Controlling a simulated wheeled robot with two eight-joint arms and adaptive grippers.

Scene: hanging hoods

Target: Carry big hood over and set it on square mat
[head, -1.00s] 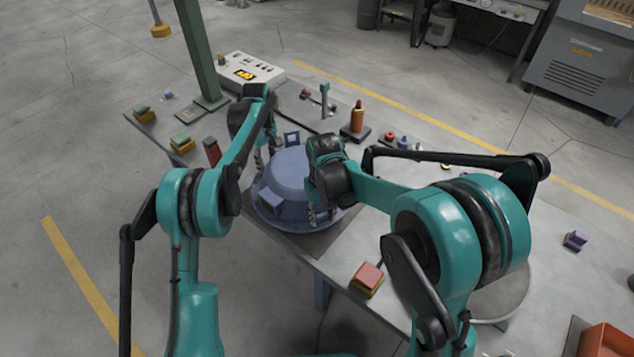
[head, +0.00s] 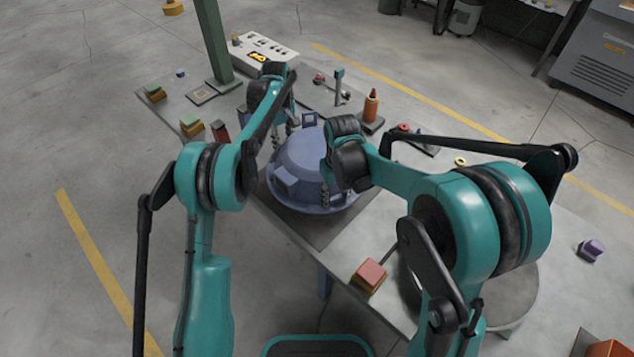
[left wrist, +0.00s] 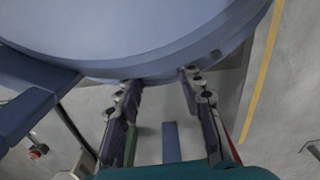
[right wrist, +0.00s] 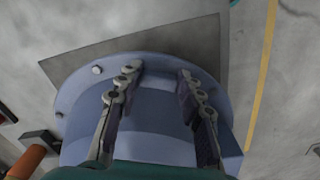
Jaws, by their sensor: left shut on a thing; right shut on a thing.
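The big hood (head: 300,168) is a blue dome with a wide rim and small box-like fittings, upright in the middle of the head view. The square mat (head: 318,230) is a dark grey sheet on the table, partly hidden under the hood. I cannot tell whether the hood touches it. My left gripper (head: 292,128) is shut on the hood's far left side; its fingers also show at the hood's edge in the left wrist view (left wrist: 160,85). My right gripper (head: 335,195) is shut on the hood's near right side, fingers over the blue wall in the right wrist view (right wrist: 158,75).
A green post (head: 212,45) and white control box (head: 264,52) stand behind left. A red-topped block (head: 369,274) is near the front edge. A grey round disc (head: 518,295) lies at right, partly behind my arm.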

